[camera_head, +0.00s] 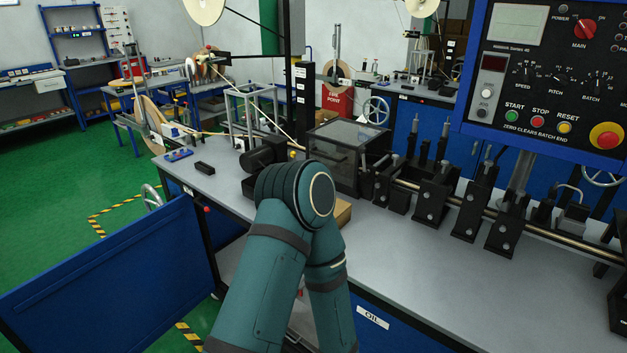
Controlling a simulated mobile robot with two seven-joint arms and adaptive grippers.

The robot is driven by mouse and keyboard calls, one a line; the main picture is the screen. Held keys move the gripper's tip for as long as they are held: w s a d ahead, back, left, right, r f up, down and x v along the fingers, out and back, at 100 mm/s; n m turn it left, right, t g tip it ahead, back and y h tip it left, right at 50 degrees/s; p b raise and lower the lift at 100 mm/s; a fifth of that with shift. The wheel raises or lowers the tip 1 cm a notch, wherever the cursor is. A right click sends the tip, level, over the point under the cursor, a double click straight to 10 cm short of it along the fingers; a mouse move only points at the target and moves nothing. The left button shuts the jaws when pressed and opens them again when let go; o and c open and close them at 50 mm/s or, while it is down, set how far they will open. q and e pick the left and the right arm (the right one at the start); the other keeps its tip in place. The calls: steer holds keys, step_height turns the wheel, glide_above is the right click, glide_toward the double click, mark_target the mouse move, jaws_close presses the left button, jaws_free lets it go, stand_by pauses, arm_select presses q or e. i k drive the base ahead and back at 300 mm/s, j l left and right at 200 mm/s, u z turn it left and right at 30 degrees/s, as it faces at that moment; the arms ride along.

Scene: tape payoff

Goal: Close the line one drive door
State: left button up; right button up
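A large blue door (110,285) stands swung open at the lower left, out over the green floor. Its right edge meets the left front corner of the workbench (440,270). I take it to be the line one drive door, though no label on it is readable. Beside it, the opening under the bench shows partly behind my teal arm. That arm rises from the bottom centre, bends at a joint near the bench's front edge and runs back down. Neither gripper shows, and the arm's far end is hidden or out of frame. No contact with the door is visible.
A control panel (545,75) hangs at the upper right over a row of black shaft supports (437,200). A dark clear-sided box (345,150) stands on the bench behind my arm. A drawer labelled OIL (373,317) is below.

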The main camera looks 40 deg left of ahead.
mark_target(121, 292)
steer(key=k+j+z, duration=0.1)
steer(key=k+j, duration=0.4)
steer(key=j, duration=0.3)
steer(key=k+j, duration=0.5)
steer(key=j, duration=0.25)
steer(key=k+j+z, duration=0.15)
steer(key=k+j, duration=0.35)
steer(key=j, duration=0.25)
steer(key=k+j, duration=0.55)
steer(key=j, duration=0.15)
steer(key=k+j, duration=0.1)
steer(key=j, duration=0.2)
steer(key=k+j+z, duration=0.1)
steer(key=j, duration=0.2)
steer(key=k+j, duration=0.15)
steer(key=j, duration=0.15)
steer(key=j+z, duration=0.1)
steer(key=j, duration=0.4)
steer(key=k+j, duration=0.15)
steer(key=j, duration=0.35)
steer(key=j+z, duration=0.15)
steer(key=j, duration=1.35)
